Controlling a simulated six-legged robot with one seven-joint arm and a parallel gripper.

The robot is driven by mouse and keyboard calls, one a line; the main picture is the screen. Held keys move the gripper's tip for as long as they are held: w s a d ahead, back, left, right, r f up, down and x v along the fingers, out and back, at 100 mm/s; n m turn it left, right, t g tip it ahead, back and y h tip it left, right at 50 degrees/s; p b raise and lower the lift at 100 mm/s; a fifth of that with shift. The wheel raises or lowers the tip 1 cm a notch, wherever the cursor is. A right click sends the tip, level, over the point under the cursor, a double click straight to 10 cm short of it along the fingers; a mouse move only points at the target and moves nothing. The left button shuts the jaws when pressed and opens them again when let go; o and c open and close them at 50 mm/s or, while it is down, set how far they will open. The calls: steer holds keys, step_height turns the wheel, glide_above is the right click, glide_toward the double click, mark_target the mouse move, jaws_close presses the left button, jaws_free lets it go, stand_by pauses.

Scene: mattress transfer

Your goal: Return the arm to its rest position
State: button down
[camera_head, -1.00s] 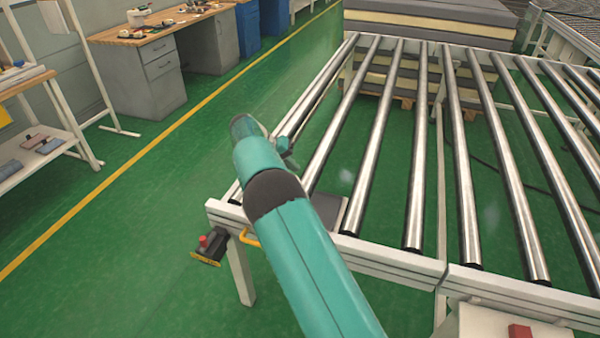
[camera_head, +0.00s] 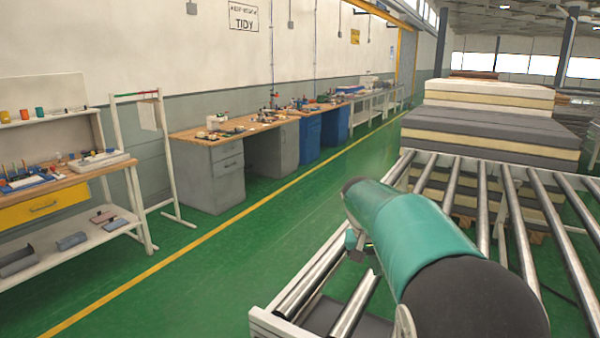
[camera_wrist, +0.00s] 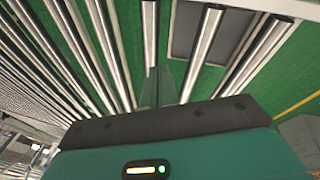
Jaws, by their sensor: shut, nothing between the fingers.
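My teal arm (camera_head: 420,235) with dark joint bands fills the lower right of the head view, bent above the near corner of the roller conveyor (camera_head: 262,322). A small part of my gripper shows at its left; the arm hides the rest. In the wrist view, the narrow fingers of my gripper (camera_wrist: 160,88) are together past the dark edge of the teal wrist housing, with nothing between them. They point toward the metal rollers (camera_wrist: 203,45), apparently above them; the exact gap cannot be told.
Stacked grey and cream mattresses (camera_head: 490,140) stand beyond the conveyor. Workbenches (camera_head: 215,178) with tools line the left wall, and a shelf bench (camera_head: 75,195) stands nearer. Green floor (camera_head: 215,270) with a yellow line is clear between them and the conveyor.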

steer(key=s+a+r+n+t+y, duration=0.1)
steer(key=s+t, duration=0.1)
steer(key=s, duration=1.3)
steer(key=s+a+n+t+y, duration=0.1)
steer(key=s+t+y, duration=0.1)
steer(key=s, duration=1.4)
steer(key=shift+s+a+r+n, duration=0.25)
steer(key=shift+a+r+n, duration=0.05)
steer(key=shift+r+n, duration=0.1)
steer(key=c, duration=2.2)
jaws_free()
